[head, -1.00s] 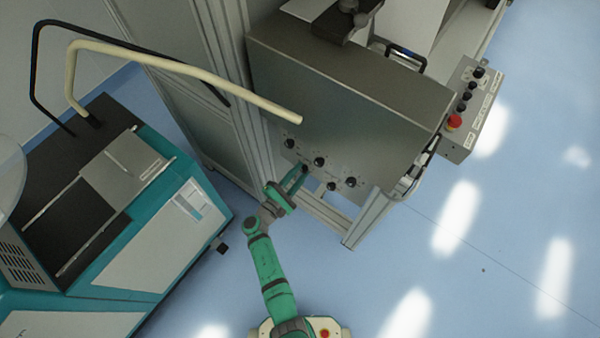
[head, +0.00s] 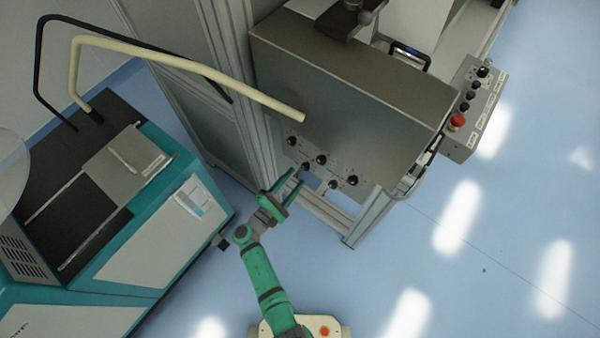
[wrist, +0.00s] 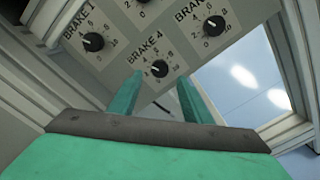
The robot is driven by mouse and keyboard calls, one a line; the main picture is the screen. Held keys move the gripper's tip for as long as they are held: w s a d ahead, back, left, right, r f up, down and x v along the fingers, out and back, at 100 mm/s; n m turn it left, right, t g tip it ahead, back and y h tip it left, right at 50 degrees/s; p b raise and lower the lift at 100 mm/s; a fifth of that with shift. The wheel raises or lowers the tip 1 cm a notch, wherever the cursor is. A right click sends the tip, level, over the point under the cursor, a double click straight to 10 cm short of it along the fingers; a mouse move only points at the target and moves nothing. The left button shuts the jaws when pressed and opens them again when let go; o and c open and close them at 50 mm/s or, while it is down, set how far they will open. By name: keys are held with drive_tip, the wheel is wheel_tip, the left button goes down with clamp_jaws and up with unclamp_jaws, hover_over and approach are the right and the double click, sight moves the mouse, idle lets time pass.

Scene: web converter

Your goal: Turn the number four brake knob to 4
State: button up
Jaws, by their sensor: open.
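The brake 4 knob (wrist: 159,69) is a round black knob on a grey panel, under the label "BRAKE 4" in the wrist view. Its number scale shows around it, but its exact setting is too small to read. In the head view I take it to be the black knob (head: 306,167) just beyond my fingertips. My gripper (wrist: 158,80) is open, with one green finger to each side of the knob in the wrist view. In the head view my gripper (head: 295,178) appears a little short of the panel, apart from the knob.
The brake 1 knob (wrist: 93,42) is up and left, and another brake knob (wrist: 213,25) is up and right. A control box with a red button (head: 457,121) is at the right. A teal machine (head: 130,255) stands at the left. Blue floor is clear at right.

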drive_tip(key=v, duration=0.5)
drive_tip(key=shift+s+a, duration=0.25)
drive_tip(key=shift+s, duration=0.1)
drive_tip(key=shift+d, duration=0.1)
drive_tip(key=s+d+f+m+g+y, duration=0.2)
drive_tip(key=s+f+m+g+y, duration=0.15)
drive_tip(key=s, duration=0.75)
drive_tip(key=s+d+f+m+g+y, duration=0.15)
drive_tip(key=s+f+m+y, duration=0.3)
drive_tip(key=s, duration=0.55)
drive_tip(key=s+d+r+m+t+y, duration=0.1)
drive_tip(key=s+r+m+t, duration=0.1)
drive_tip(key=r, duration=0.8)
drive_tip(key=s+d+r+m+t, duration=0.1)
drive_tip(key=r+m, duration=0.4)
drive_tip(key=r, duration=0.5)
drive_tip(key=s+d+r+m+t+y, duration=0.1)
drive_tip(key=s+r+m, duration=0.3)
drive_tip(key=r, duration=0.7)
drive_tip(key=shift+s+t+y, duration=0.3)
drive_tip(key=shift+s+t, duration=0.3)
drive_tip(key=shift+t, duration=0.3)
